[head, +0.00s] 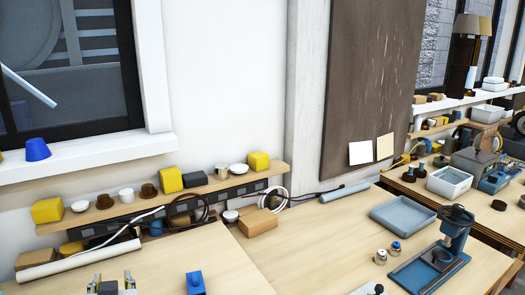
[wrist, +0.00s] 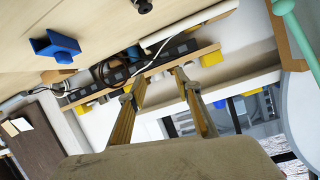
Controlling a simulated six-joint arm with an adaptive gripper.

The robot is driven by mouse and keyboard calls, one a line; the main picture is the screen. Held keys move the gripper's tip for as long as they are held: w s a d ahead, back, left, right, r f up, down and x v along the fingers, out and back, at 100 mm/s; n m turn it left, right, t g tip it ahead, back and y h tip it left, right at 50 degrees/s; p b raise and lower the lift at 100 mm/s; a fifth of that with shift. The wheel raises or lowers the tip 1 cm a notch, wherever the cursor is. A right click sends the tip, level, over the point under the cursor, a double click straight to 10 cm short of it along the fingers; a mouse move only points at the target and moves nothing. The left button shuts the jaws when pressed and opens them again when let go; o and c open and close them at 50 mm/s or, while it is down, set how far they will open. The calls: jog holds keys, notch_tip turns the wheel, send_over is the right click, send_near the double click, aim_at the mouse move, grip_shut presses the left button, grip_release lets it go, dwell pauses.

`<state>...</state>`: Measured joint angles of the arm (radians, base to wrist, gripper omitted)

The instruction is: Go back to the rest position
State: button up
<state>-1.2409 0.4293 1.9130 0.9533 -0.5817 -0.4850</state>
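My gripper (head: 112,284) shows at the bottom left edge of the head view, low in the frame, with only its fingertips visible above the table. In the wrist view my gripper (wrist: 154,84) has its two yellowish fingers spread apart with nothing between them. A blue part (head: 195,284) stands on the table to the right of the gripper; it also shows in the wrist view (wrist: 55,47), apart from the fingers. The rest of my arm is out of the head view.
The wooden table (head: 300,240) is mostly clear in the middle. A wall shelf (head: 105,213) holds yellow boxes, bowls and cups, with cables and a pale roll (head: 78,260) near it. A grey tray (head: 403,216) and a blue press stand (head: 440,250) are on the right.

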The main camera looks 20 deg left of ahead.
jog(key=w+d+r+g, duration=0.1)
jog(key=w+d+r, duration=0.2)
jog(key=d, duration=0.4)
jog(key=w+d+r, duration=0.4)
jog(key=d, duration=0.2)
jog(key=d+r+m+h, duration=0.1)
jog(key=d+h, duration=0.1)
jog(key=d, duration=1.4)
jog(key=s+d+f+m+g+h, duration=0.1)
jog(key=s+d+f+h, duration=0.1)
jog(key=s+d, duration=0.4)
jog(key=s+d+f+m+g+h, duration=0.1)
jog(key=s+d, duration=0.5)
jog(key=d, duration=0.9)
jog(key=s+d+f+m+g+h, duration=0.1)
jog(key=s+d+f+m+h, duration=0.2)
jog(key=s+d, duration=0.3)
jog(key=d+h, duration=0.1)
jog(key=d, duration=0.4)
jog(key=shift+f+g, duration=0.2)
jog(key=shift+g, duration=0.1)
